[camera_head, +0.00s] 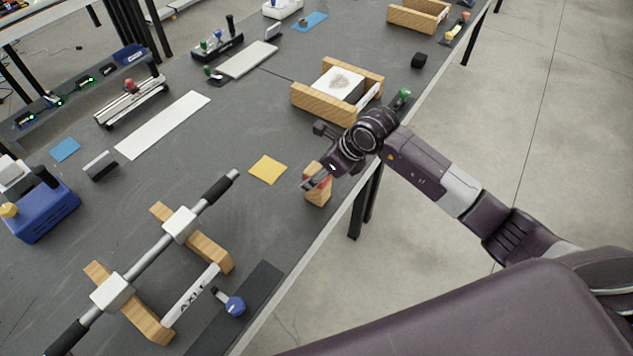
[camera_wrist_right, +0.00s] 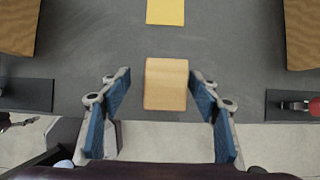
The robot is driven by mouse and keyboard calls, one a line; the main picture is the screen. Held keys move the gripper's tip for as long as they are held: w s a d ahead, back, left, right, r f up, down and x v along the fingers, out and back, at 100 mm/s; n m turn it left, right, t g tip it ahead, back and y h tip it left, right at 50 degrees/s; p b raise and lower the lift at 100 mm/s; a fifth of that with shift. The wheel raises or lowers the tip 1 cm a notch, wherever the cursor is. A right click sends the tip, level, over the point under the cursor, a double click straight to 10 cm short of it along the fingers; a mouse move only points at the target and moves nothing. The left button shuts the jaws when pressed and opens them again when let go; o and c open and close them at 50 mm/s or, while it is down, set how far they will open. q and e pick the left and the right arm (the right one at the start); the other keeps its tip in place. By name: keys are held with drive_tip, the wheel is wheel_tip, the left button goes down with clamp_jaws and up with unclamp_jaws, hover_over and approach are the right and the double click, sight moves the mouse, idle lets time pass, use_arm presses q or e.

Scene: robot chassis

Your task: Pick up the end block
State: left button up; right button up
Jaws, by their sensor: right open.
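The end block, a small wooden block (camera_head: 318,190), stands near the table's front edge. In the right wrist view the block (camera_wrist_right: 166,84) is centred between and just beyond the fingertips. My right gripper (camera_head: 316,178) comes in from the right over the block. In the wrist view its two blue-padded fingers (camera_wrist_right: 164,90) are spread wide, with a gap on each side of the block. The head view shows part of the block hidden behind the gripper. My left gripper is not in view.
A yellow square (camera_head: 268,169) lies beside the block. An axle on wooden supports (camera_head: 205,248) is at the lower left, with a dark strip (camera_head: 236,310) near it. A wooden holder with a white block (camera_head: 340,86) stands beyond the gripper. The table edge is close.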

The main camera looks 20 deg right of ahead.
drive_tip(key=p+x, duration=0.1)
drive_tip(key=x, duration=0.3)
drive_tip(key=shift+w+d+p, duration=0.15)
drive_tip(key=shift+w+p, duration=0.2)
drive_tip(key=shift+w+a+f, duration=0.2)
drive_tip(key=shift+w+f, duration=0.05)
drive_tip(key=shift+f, duration=0.35)
drive_tip(key=c, duration=1.3)
drive_tip(key=shift+c, duration=0.6)
drive_tip(key=shift+r, duration=0.1)
